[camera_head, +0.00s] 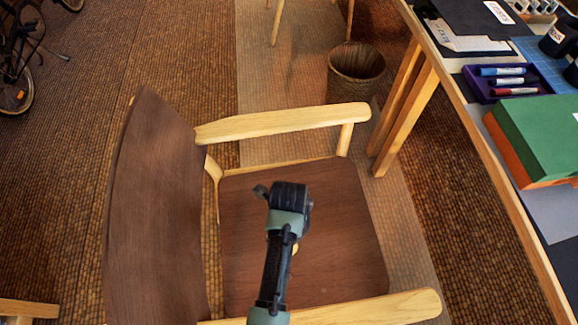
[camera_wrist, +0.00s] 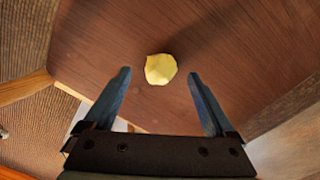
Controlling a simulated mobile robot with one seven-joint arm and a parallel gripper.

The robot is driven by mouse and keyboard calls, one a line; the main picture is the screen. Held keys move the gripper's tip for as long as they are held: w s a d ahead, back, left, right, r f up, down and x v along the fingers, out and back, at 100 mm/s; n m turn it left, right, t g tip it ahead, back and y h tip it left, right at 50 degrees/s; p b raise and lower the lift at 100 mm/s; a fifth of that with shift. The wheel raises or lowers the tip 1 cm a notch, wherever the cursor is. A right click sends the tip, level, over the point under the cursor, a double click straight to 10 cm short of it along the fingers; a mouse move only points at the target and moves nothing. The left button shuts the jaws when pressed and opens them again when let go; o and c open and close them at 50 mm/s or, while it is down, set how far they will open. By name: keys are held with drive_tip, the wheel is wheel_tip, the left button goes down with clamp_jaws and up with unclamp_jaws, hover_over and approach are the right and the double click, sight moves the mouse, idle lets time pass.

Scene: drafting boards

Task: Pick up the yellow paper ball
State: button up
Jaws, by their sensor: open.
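The yellow paper ball (camera_wrist: 160,69) lies on the brown seat of the wooden chair (camera_head: 345,225). In the wrist view it sits just beyond my fingertips, near the middle of the gap between them. My gripper (camera_wrist: 158,75) is open and empty, with one finger on each side of the gap. In the head view my gripper (camera_head: 264,190) is over the chair seat. Only a small yellow bit of the ball (camera_head: 295,249) shows there beside my arm, which hides the rest.
The chair has a tall brown backrest (camera_head: 155,210) on the left and light wooden armrests (camera_head: 285,123) at both sides. A desk at the right holds a purple pen tray (camera_head: 484,91) and a green and orange box (camera_head: 540,130). A wicker basket (camera_head: 355,72) stands behind the chair.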

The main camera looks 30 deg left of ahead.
drive_tip(key=f, duration=0.1)
drive_tip(key=f+b, duration=0.1)
drive_tip(key=f, duration=0.1)
drive_tip(key=f+b, duration=0.1)
drive_tip(key=f, duration=0.1)
drive_tip(key=shift+s+d, duration=0.15)
drive_tip(key=shift+d, duration=0.25)
drive_tip(key=c, duration=1.4)
